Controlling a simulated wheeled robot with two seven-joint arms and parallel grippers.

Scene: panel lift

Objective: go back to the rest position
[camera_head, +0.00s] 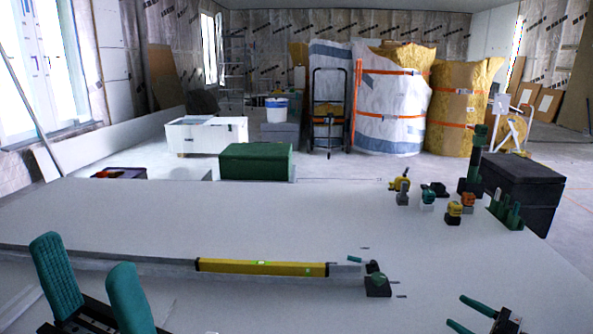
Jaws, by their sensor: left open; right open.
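My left gripper (84,256) is at the lower left, with its two teal fingers pointing up and spread apart. It is open and nothing shows between the fingers. My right gripper (458,312) is at the lower right, partly cut off by the bottom edge. Its two teal fingers point left and are apart, with nothing between them. A large pale grey panel or tabletop (250,220) lies ahead of both grippers. Whether the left gripper touches its near edge cannot be told.
A yellow spirit level (262,267) lies along the near edge, with a small dark tool (377,285) beside it. Several small power tools (454,212) stand at the right, near a black case (522,185). A green box (256,162) is behind. The surface's middle is clear.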

